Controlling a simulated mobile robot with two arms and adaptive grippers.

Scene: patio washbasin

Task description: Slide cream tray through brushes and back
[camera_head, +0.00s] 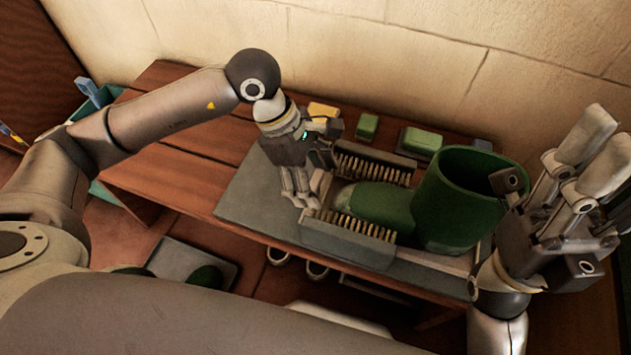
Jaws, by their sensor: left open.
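A green boot (452,205) stands on the cream tray (455,262), its toe pointing left between two brush blocks. The far brush (372,164) and the near brush (350,236) have tan bristles facing the boot. The tray's left end also shows beside the fingers of my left gripper (300,187). This gripper is open and points down at that end; I cannot tell whether it touches. My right gripper (577,170) is raised at the right, near the boot's opening, with its fingers spread and empty. The boot hides most of the tray.
The brushes and tray are on a grey mat (250,205) on a wooden bench (165,165). Green blocks (420,142) and a yellow block (322,110) lie along the back. A teal bin (103,98) is at left. The bench's left part is clear.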

